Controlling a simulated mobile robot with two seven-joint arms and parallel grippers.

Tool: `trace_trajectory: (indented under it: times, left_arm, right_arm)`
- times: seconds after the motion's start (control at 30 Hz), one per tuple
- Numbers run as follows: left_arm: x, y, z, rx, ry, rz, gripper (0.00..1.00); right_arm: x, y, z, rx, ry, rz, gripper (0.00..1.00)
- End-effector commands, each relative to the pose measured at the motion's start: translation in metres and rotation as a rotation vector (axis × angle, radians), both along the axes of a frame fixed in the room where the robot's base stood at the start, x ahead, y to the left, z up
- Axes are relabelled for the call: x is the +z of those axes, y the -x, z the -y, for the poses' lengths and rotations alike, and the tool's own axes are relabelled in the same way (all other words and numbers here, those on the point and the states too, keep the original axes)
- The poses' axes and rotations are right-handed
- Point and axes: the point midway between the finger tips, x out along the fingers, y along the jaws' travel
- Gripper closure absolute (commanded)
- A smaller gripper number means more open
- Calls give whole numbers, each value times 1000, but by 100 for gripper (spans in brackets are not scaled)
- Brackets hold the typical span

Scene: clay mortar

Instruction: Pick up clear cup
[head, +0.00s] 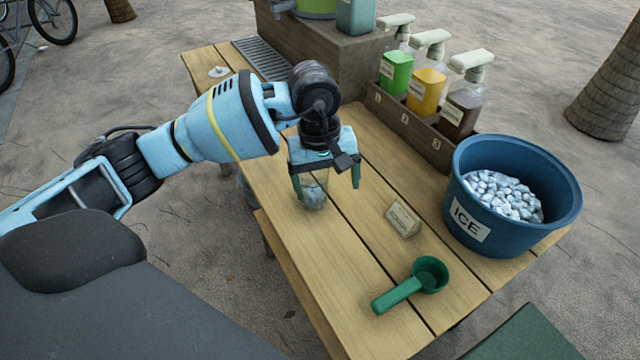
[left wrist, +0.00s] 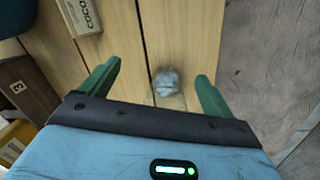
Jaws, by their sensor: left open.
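The clear cup (head: 314,197) stands on the wooden table, with something pale and ice-like in its bottom. My left gripper (head: 327,182) points down over it, open, with its two green fingers spread. In the head view the cup is nearer the left finger, which partly overlaps it. In the left wrist view the cup (left wrist: 167,84) shows between the fingers, nearer the right one, and its near part is hidden by the gripper body. I cannot tell whether a finger touches it. My right gripper is not in view.
A blue ice bucket (head: 465,170) stands at the table's right. A green scoop (head: 400,293) and a small label block (head: 402,220) lie in front. A wooden rack (head: 430,146) of pump bottles stands behind. The table's left edge is close to the cup.

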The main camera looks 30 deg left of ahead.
Motion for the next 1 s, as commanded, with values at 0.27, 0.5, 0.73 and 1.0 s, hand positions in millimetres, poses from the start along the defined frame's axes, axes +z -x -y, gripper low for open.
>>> trace_trajectory:
  times: [0.27,0.5,0.73,1.0]
  left_arm:
    - [27,-20,-44,-32,-191,68,12]
    - [23,-20,-46,-33,-197,67,12]
    - [2,-22,-47,-33,-195,67,12]
    - [-12,-24,-50,-32,-193,65,12]
  right_arm:
    - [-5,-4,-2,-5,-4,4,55]
    - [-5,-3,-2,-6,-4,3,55]
    - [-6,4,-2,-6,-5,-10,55]
    - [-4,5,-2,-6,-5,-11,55]
